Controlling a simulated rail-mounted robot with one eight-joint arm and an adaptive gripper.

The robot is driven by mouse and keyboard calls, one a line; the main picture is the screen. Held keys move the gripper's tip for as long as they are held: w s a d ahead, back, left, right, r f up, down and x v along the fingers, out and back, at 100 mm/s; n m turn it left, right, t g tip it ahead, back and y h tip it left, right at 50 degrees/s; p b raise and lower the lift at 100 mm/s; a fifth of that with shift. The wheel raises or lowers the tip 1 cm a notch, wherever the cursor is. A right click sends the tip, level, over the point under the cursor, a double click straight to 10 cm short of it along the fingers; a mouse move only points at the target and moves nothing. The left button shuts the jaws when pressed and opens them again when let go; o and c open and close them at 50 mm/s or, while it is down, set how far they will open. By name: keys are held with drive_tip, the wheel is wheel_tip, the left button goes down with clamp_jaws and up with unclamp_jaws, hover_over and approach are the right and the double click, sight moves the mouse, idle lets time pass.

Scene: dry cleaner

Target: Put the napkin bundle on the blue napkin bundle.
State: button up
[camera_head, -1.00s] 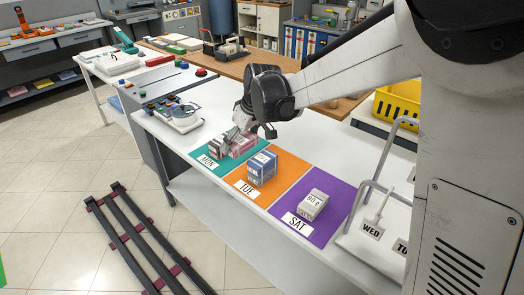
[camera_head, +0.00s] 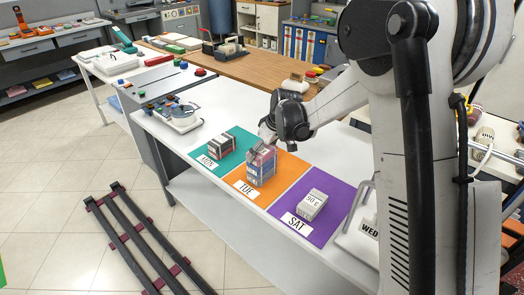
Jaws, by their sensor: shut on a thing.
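My gripper (camera_head: 264,143) is shut on a pinkish napkin bundle (camera_head: 264,155), partly covered by the fingers. The pinkish bundle is right over the blue napkin bundle (camera_head: 260,176), which sits on the orange TUE mat (camera_head: 287,172). The two look stacked in line; I cannot tell whether they touch or a thin gap is left. My wrist is behind and above them.
A dark and white bundle (camera_head: 221,145) sits on the teal MON mat (camera_head: 204,153). A grey-white bundle (camera_head: 312,204) sits on the purple SAT mat (camera_head: 332,227). A scale-like device (camera_head: 181,116) stands at the table's far left end.

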drive_tip(key=shift+f, duration=0.25)
drive_tip(key=o, duration=1)
drive_tip(key=shift+o, duration=0.2)
drive_tip(key=shift+r, duration=0.1)
drive_tip(key=v, duration=1.2)
drive_tip(key=s+d+r+m+t+h, duration=0.1)
drive_tip(key=s+d+r+m, duration=0.15)
drive_tip(key=s+r, duration=0.4)
drive_tip(key=s+d+r+m+t, duration=0.1)
drive_tip(key=s+d+r+m, duration=0.15)
drive_tip(key=s, duration=0.75)
drive_tip(key=s+d+f+m+t+h, duration=0.1)
drive_tip(key=s+d+m, duration=0.1)
drive_tip(key=s, duration=0.7)
drive_tip(key=s+d+f+m+h, duration=0.1)
drive_tip(key=s+d, duration=0.2)
drive_tip(key=s, duration=0.5)
drive_tip(key=shift+s+f+m+t, duration=0.3)
drive_tip(key=shift+s+m+t, duration=0.1)
